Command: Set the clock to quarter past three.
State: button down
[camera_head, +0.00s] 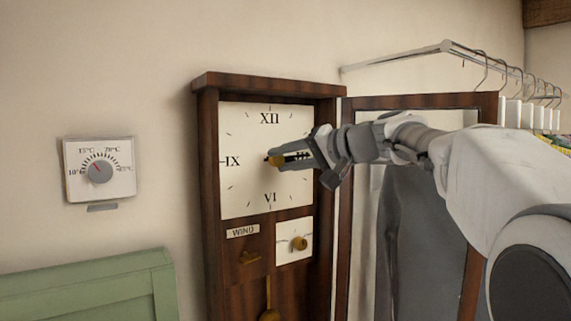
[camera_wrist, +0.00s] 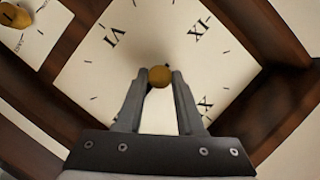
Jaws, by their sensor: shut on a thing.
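The tall dark-wood clock (camera_head: 209,190) has a white face (camera_head: 245,190) with Roman numerals XII, IX and VI readable. My gripper (camera_head: 281,160) reaches in from the right at the middle of the face and covers most of III. In the wrist view, its two fingers (camera_wrist: 160,78) are closed on a round brass knob (camera_wrist: 160,75) at the face's centre. A short dark piece shows beside the knob, partly behind a finger. The clock's hands are mostly hidden by my gripper, so I cannot tell the time shown.
Below the face are a WIND label (camera_head: 243,232) and a small white dial with a brass knob (camera_head: 298,243). A thermostat (camera_head: 99,169) hangs left. A framed mirror (camera_head: 483,104) and a clothes rail (camera_head: 398,54) with hangers stand close on the right.

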dwell(0.4)
jog(key=c, duration=0.5)
grip_release()
jog(key=b+v, duration=0.2)
jog(key=v, duration=1.5)
jog(key=shift+s+d+f, duration=0.15)
jog(key=shift+d, duration=0.1)
